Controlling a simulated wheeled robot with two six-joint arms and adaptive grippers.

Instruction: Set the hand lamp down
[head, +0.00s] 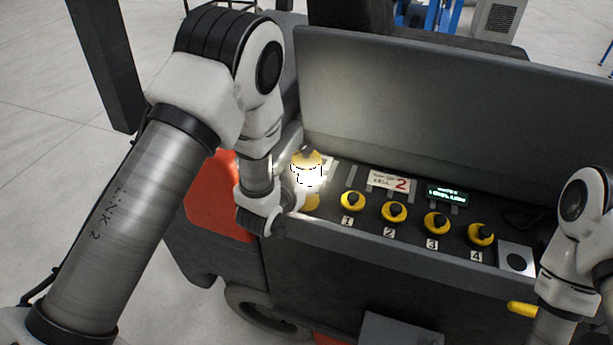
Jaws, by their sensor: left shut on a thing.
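My left gripper (294,192) is shut on the hand lamp (307,160), at the left end of the dark control panel. The lamp has a yellow top and a glowing white body, and it looks upright. My wrist and the glare partly hide the fingers and the lamp's lower part. I cannot tell whether the lamp touches the panel. A yellow round part (311,202) shows just below it. My right arm stands at the right edge, with its gripper out of view.
A tall grey board (430,105) rises behind.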

